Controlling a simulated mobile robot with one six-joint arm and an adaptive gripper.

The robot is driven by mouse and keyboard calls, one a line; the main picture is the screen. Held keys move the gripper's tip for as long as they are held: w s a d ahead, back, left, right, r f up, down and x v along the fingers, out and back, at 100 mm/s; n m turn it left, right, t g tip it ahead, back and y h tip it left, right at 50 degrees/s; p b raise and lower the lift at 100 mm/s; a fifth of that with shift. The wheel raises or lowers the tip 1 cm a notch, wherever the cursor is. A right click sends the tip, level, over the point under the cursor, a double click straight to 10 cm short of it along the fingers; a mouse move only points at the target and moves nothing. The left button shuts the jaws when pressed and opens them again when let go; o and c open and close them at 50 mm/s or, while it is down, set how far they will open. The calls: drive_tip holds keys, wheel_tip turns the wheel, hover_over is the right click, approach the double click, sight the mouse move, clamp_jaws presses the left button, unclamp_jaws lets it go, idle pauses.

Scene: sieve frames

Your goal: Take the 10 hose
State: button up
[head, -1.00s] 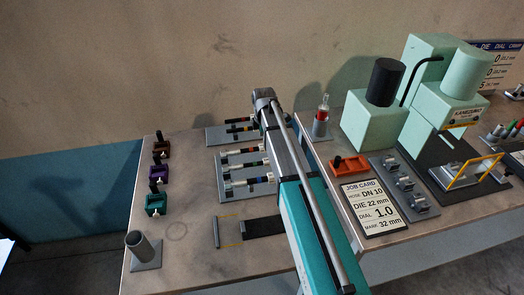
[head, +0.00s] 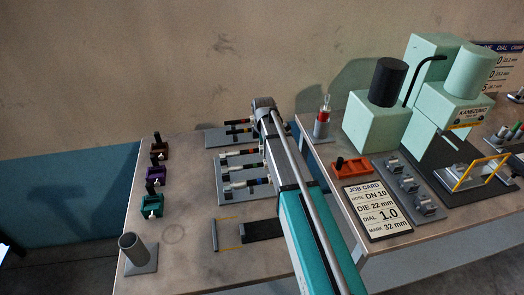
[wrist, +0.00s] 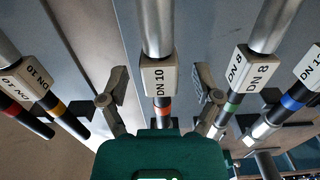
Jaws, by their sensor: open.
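In the wrist view a hose with a white "DN 10" tag (wrist: 158,76) and an orange band lies between the two fingers of my gripper (wrist: 160,88). My gripper is open, one finger on each side of it; I see no finger touching it. A second "DN 10" hose with a yellow band (wrist: 55,105) is at the left. In the head view hoses lie on a grey front rack (head: 222,190) and a back rack (head: 213,139). My arm hides the gripper there.
A job card (head: 377,211) reads hose DN 10, die 22 mm, dial 1.0, mark 32 mm. A pale green machine (head: 376,130) stands at the right. Small brown, purple and teal blocks (head: 151,205) line the left edge, near a grey cup (head: 138,252).

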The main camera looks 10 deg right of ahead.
clamp_jaws()
idle(0.4)
drive_tip(key=shift+r, duration=0.15)
wheel_tip(320, 180, up, 3)
drive_tip(key=p, duration=0.3)
drive_tip(key=s+r+p, duration=0.9)
drive_tip(key=s+p, duration=0.1)
drive_tip(key=s, duration=0.4)
drive_tip(key=shift+r, duration=0.4)
